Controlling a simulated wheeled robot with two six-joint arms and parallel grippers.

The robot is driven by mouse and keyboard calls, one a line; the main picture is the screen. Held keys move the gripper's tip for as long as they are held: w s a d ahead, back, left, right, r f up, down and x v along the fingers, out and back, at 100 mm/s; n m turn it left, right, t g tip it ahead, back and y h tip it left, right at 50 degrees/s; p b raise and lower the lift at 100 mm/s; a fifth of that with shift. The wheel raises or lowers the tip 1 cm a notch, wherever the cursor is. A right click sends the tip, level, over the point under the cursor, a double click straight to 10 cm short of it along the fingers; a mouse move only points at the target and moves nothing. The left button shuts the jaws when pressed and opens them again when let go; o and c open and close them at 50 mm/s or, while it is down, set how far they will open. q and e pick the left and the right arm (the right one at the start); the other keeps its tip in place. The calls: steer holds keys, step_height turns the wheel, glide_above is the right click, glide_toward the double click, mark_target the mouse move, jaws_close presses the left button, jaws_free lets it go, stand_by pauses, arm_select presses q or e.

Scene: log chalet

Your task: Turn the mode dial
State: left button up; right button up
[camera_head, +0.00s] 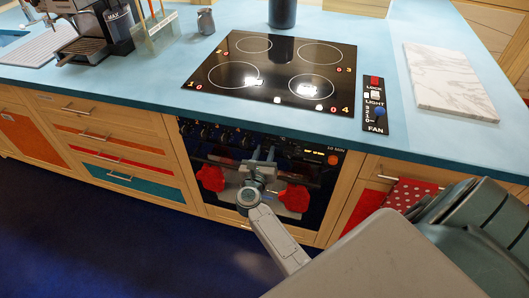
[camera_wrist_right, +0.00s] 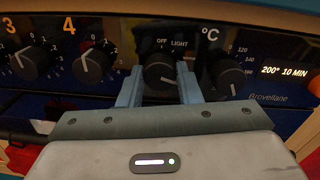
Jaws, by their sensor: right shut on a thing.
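The mode dial (camera_wrist_right: 160,69) is a round black knob on the oven's dark panel, with OFF and LIGHT printed above it. In the right wrist view my right gripper (camera_wrist_right: 160,88) has one finger on each side of the dial and is shut on it. The dial's white line points to the right and slightly down. In the head view my right gripper (camera_head: 263,155) is at the oven front (camera_head: 235,205), and it hides the dial there. My left gripper is not in view.
Other black knobs flank the dial: one marked 4 (camera_wrist_right: 91,66) at left, a temperature knob (camera_wrist_right: 227,78) at right. Red oven mitts (camera_head: 211,178) hang on the oven front. Above are the blue counter (camera_head: 150,85) and black hob (camera_head: 275,68).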

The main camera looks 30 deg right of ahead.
steer(key=n+p, duration=0.2)
steer(key=n, duration=0.1)
steer(key=n+p, duration=0.1)
steer(key=shift+r+n, duration=0.25)
steer(key=shift+n, duration=0.05)
steer(key=n+p, duration=0.2)
steer(key=shift+n, duration=0.4)
steer(key=n+p, duration=0.3)
steer(key=n, duration=0.1)
steer(key=shift+w+p, duration=0.1)
steer(key=shift+p, duration=0.2)
steer(key=n+p, duration=0.3)
steer(key=n, duration=0.2)
steer(key=shift+n+g, duration=0.3)
steer(key=shift+f+n+p, duration=0.1)
steer(key=shift+n+p, duration=1.15)
steer(key=shift+n, duration=0.65)
